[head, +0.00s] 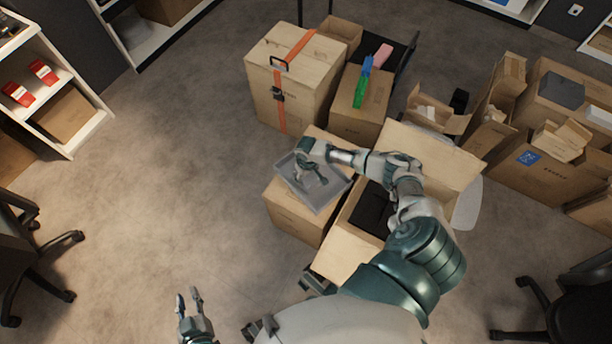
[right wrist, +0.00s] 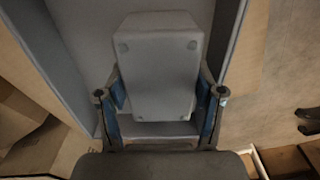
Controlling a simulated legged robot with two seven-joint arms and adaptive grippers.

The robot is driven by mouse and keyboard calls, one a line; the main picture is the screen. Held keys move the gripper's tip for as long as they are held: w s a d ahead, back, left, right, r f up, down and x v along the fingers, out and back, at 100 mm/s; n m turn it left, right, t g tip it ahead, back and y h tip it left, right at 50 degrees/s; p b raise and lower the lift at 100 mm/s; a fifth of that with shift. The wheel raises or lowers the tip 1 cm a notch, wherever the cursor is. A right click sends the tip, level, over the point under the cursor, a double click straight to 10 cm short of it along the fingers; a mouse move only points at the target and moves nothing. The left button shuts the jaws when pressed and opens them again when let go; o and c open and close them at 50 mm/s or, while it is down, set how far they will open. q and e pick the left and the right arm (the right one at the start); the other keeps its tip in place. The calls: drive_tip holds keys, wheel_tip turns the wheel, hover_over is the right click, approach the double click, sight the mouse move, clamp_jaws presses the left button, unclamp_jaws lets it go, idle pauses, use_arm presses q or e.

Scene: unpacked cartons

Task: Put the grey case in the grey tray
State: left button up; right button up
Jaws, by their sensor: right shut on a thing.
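The grey tray (head: 328,202) sits on top of a closed carton in the middle of the head view. Its floor and walls also show in the right wrist view (right wrist: 82,30). The grey case (right wrist: 158,68) is a box with rounded edges, between the two fingers of my right gripper (right wrist: 160,108). My right gripper (head: 312,175) is shut on the case, over the tray. I cannot tell whether the case touches the tray floor. In the head view the hand mostly hides the case. My left gripper (head: 189,300) is open and empty at the bottom, away from the cartons.
An open carton (head: 345,232) with a dark thing (head: 372,207) inside stands right of the tray, under my right arm. A tall carton with an orange strap (head: 283,100) stands behind. More cartons (head: 548,170) are at the right.

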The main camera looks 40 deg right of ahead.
drive_tip(key=o, duration=1.2)
